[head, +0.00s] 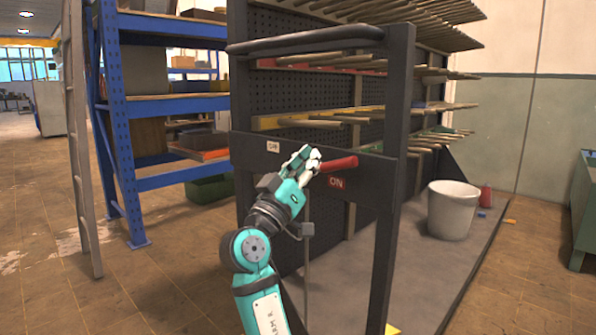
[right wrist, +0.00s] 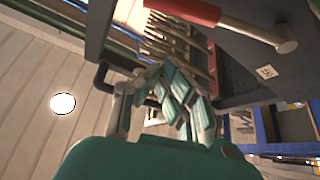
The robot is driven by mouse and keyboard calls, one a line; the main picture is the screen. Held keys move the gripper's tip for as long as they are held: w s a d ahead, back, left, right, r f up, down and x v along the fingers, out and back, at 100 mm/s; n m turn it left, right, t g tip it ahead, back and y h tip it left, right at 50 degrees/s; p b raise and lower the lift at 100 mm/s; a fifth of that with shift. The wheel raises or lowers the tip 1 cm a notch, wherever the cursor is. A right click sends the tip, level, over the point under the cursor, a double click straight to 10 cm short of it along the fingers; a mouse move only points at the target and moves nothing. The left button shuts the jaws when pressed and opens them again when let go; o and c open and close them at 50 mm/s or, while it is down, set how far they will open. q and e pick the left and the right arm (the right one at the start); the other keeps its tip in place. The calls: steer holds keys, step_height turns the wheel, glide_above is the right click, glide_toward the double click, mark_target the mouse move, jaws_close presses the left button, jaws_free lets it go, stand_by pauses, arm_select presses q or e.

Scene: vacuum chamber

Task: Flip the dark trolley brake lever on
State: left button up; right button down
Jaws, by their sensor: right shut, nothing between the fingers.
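The dark trolley (head: 398,140) has an upright frame with a crossbar carrying a brake lever. The lever's red grip (head: 340,164) points right in the head view, just above the red ON label (head: 336,183). A white OFF label (head: 272,146) is on the crossbar's left part. My right gripper (head: 306,158) is shut and empty at the left end of the red grip, hiding the rest of the lever; contact cannot be told. In the right wrist view the red grip (right wrist: 185,10), its metal shaft and rounded end lie beyond the fingers (right wrist: 180,95). My left gripper is out of view.
The trolley's pegboard holds several rows of wooden rods (head: 435,105). A white bucket (head: 452,210) stands on its base at the right. A blue shelf rack (head: 118,120) and a ladder (head: 78,130) stand at the left. Floor is clear at the lower left.

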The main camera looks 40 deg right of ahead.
steer(key=shift+v, duration=1.8)
